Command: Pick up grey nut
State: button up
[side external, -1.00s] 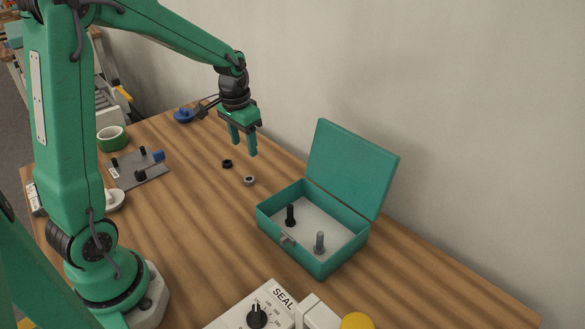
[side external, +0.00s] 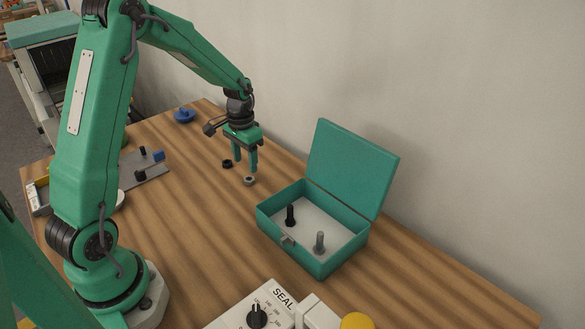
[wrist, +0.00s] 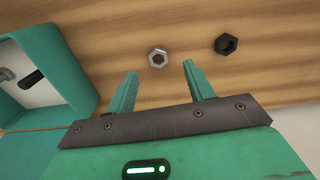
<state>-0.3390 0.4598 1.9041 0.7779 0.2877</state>
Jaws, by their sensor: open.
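The grey nut (side external: 249,181) lies flat on the wooden table, left of the green box. In the wrist view the grey nut (wrist: 158,58) sits ahead of the gap between my fingertips, a little above them in the picture. A black nut (side external: 227,164) lies beside it, and it also shows in the wrist view (wrist: 227,44) to the right. My gripper (side external: 246,166) is open and empty, fingers pointing down, low above the table near the two nuts. In the wrist view my gripper (wrist: 160,80) shows both fingers apart.
The open green box (side external: 318,268) stands right of the nuts, with a black bolt (side external: 290,215) and a grey bolt (side external: 320,241) upright inside. A grey plate (side external: 150,172) with knobs lies left. A blue piece (side external: 185,115) is at the back. A SEAL panel (side external: 268,300) is in front.

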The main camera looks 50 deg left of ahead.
aim_at(249, 181)
jog(key=shift+f, duration=0.25)
jog(key=shift+d+f, duration=0.2)
jog(key=shift+f, duration=2.3)
jog(key=c, duration=1.1)
